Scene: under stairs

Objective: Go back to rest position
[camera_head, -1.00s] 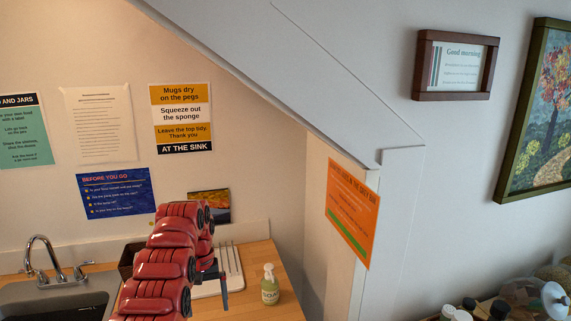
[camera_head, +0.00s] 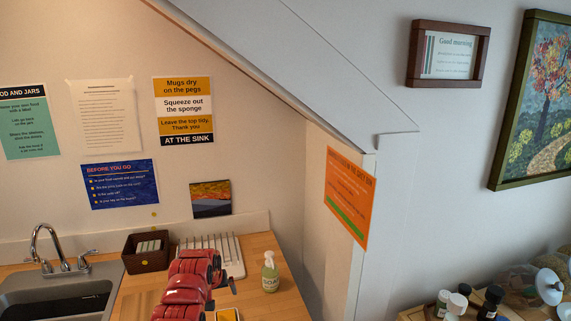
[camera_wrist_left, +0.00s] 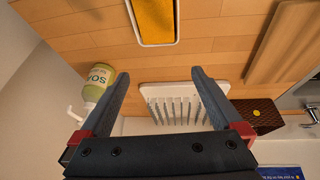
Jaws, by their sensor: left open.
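My left arm shows as red links low in the head view, with my left gripper (camera_head: 226,284) mostly hidden behind them. In the left wrist view my left gripper (camera_wrist_left: 162,85) is open, its two dark fingers spread with nothing between them. Beyond the fingers lies a white drying rack (camera_wrist_left: 180,98) on the wooden counter (camera_wrist_left: 215,40). My right gripper is in neither current view.
A soap bottle (camera_head: 270,273) stands right of the white rack (camera_head: 231,243). A brown basket (camera_head: 146,252) and a sink (camera_head: 60,292) are to the left. A yellow item (camera_head: 228,315) lies near the arm. Jars (camera_head: 457,303) stand lower right.

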